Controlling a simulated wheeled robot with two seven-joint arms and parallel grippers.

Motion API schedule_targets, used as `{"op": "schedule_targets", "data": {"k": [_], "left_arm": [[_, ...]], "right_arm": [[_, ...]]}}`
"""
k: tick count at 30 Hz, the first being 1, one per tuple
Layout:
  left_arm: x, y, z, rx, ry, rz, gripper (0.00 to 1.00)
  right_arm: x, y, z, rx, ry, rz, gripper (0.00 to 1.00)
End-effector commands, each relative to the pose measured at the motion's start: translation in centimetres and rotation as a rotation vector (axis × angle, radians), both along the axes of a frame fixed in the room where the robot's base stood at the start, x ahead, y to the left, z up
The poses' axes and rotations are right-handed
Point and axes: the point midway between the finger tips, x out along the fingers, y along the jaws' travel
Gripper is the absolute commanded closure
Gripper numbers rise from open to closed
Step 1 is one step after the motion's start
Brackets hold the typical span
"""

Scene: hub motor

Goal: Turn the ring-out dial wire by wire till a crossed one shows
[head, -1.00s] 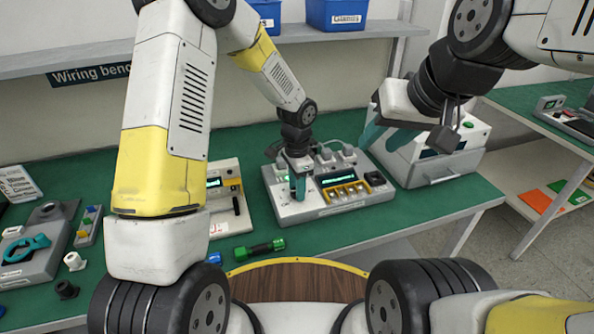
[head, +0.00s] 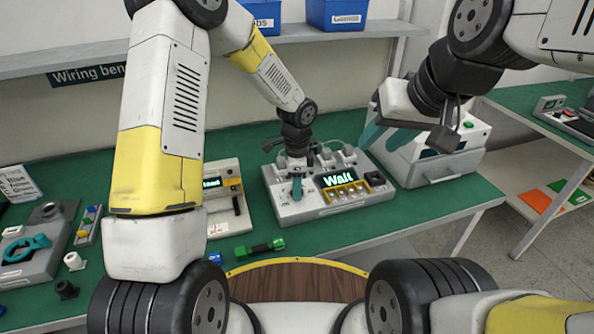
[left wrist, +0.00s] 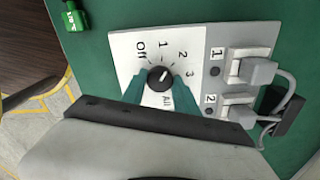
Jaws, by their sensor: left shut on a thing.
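The ring-out box (head: 325,205) stands on the green bench, and its lit screen (head: 339,181) reads "Wait". In the left wrist view its black dial (left wrist: 160,78) sits on a white plate marked Off, 1, 2, 3 and All. The dial's white mark appears to point toward 1. My left gripper (head: 297,190) is shut on the dial, with a teal finger on either side of it. My right gripper (head: 390,137) is open and empty, raised in front of the white case at the right.
Plugs numbered 1 (left wrist: 250,66) and 2 (left wrist: 237,112) sit beside the dial plate. A tester with a small screen (head: 212,184) stands left of the box. A green-ended black tool (head: 259,249) lies in front. A white case (head: 440,160) stands at right.

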Motion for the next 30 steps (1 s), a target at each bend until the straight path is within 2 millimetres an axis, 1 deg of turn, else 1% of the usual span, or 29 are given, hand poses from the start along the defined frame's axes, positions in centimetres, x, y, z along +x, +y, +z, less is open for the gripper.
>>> {"op": "schedule_targets", "data": {"k": [6, 12, 19, 30], "left_arm": [[0.08, -0.03, 0.08, -0.001, -0.002, -0.149, 1.0], [0.08, -0.03, 0.08, 0.0, -0.002, -0.246, 1.0], [0.08, -0.05, 0.09, -0.001, -0.002, -0.298, 1.0], [0.1, -0.05, 0.09, -0.001, -0.003, -0.305, 1.0]], "right_arm": [[0.0, 0.0, 0.0, 0.0, 0.0, 0.0, 0.64], [0.0, 0.0, 0.0, 0.0, 0.0, 0.0, 0.64], [0.0, 0.0, 0.0, 0.0, 0.0, 0.0, 0.64], [0.0, 0.0, 0.0, 0.0, 0.0, 0.0, 0.64]]}}
